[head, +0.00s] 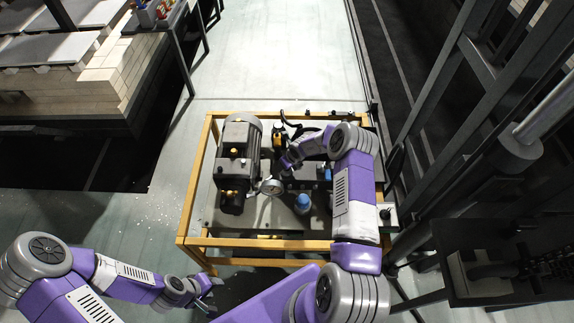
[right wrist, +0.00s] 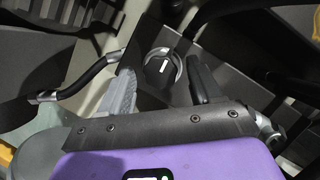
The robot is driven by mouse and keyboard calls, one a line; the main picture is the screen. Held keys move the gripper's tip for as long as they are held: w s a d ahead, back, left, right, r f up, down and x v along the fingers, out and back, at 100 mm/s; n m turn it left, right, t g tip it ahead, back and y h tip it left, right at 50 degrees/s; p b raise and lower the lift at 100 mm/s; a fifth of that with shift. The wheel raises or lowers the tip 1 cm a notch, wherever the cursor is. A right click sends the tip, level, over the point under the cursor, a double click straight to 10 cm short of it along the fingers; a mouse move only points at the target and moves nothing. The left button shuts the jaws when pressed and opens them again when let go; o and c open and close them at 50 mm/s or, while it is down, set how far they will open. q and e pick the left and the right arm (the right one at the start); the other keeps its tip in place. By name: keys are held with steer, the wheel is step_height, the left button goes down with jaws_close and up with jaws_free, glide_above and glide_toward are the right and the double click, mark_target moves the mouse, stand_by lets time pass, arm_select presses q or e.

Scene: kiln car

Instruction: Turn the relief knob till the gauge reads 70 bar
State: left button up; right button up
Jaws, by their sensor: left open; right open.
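The relief knob (right wrist: 160,66) shows in the right wrist view as a dark round knob with a white mark and a pale, shiny rim. My right gripper (right wrist: 163,82) is open, with one finger to each side of the knob in that view. I cannot tell whether either finger touches it. In the head view my right gripper (head: 287,160) is over the power unit, partly hidden by its wrist. The round white gauge (head: 271,187) faces up near the unit's middle; its reading is too small to tell. My left gripper (head: 211,291) is open and empty, low and left of the frame.
A yellow frame (head: 190,205) surrounds the unit. A motor and pump (head: 236,165) stand left of the gauge, and a blue-capped part (head: 303,201) stands to its right. A black hose (right wrist: 95,78) runs left of the knob. Dark steel posts rise at the right.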

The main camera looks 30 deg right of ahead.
steer(key=shift+w+f, duration=0.1)
steer(key=shift+c, duration=0.5)
steer(key=c, duration=0.9)
steer(key=shift+c, duration=0.2)
